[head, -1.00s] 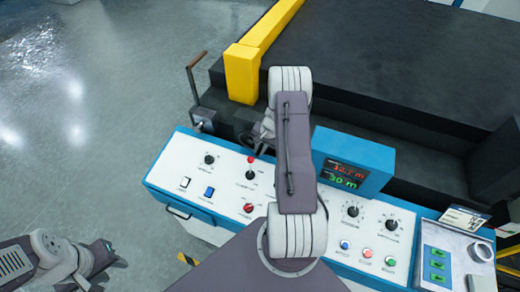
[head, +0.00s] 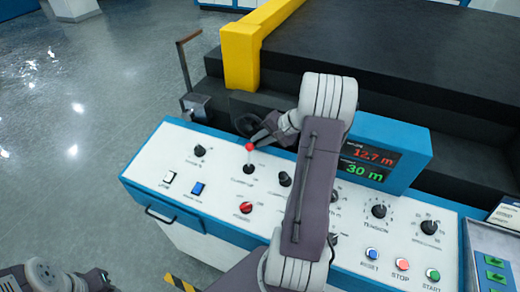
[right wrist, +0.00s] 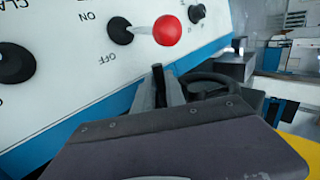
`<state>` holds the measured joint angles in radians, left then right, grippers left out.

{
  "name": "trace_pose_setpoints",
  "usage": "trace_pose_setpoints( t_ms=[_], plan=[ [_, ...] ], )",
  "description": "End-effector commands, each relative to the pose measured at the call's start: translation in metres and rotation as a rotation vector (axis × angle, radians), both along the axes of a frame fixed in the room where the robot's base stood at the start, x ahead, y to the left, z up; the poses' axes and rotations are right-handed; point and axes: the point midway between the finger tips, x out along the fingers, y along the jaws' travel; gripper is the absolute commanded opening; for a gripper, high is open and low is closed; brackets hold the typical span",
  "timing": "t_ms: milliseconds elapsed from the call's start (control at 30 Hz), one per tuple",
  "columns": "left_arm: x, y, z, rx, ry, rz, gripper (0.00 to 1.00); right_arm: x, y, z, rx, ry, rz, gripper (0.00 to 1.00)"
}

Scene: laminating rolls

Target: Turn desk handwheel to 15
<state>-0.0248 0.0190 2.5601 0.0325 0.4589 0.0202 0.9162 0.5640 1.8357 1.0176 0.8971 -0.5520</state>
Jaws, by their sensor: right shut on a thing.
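The desk handwheel (head: 243,125) is a dark wheel at the far side of the control desk, partly hidden by my right arm. It also shows in the right wrist view as a dark curved rim (right wrist: 222,80). My right gripper (head: 259,138) reaches over the desk's back edge and is shut at the wheel; the exact grip point is hidden. In the right wrist view its fingers (right wrist: 161,88) lie beside the rim. The display (head: 369,161) reads about 12.7 m in red and 30 m in green. My left gripper (head: 100,281) is low at the left, away from the desk.
A red-ball lever (head: 250,149) stands on the panel (head: 225,170) close to my right gripper. Several knobs and buttons cover the panel. A yellow post (head: 240,58) and a dark machine bed (head: 400,60) lie behind. The floor at left is clear.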

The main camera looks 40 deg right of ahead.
Motion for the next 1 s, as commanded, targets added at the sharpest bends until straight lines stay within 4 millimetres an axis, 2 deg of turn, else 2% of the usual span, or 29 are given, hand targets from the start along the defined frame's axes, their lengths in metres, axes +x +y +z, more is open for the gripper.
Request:
trace_pose_setpoints(
  t_ms=[33,333,367,433,767,867,1000],
  plan=[
    [0.000,0.000,-0.005,0.000,0.000,0.000,0.36,-0.001,-0.001,-0.003,0.001,-0.004,-0.001,0.00],
    [0.000,0.000,-0.002,0.000,0.000,0.000,0.36,0.000,0.000,0.000,0.003,-0.007,-0.001,0.00],
    [0.000,0.000,-0.002,0.000,0.000,0.000,0.36,0.000,0.000,0.000,0.003,-0.007,-0.001,0.18],
    [0.000,0.000,-0.002,0.000,0.000,0.000,0.36,0.000,0.000,0.000,0.002,-0.008,0.000,0.37],
    [0.000,0.000,-0.003,0.000,0.000,0.000,0.36,-0.001,-0.001,0.002,0.002,-0.008,-0.001,0.37],
    [0.000,0.000,-0.005,0.000,0.000,0.000,0.36,-0.010,-0.007,0.012,0.000,-0.010,-0.002,0.37],
    [0.000,0.000,-0.008,0.000,0.000,0.000,0.36,-0.030,-0.017,0.035,-0.001,-0.009,-0.003,0.37]
  ],
)
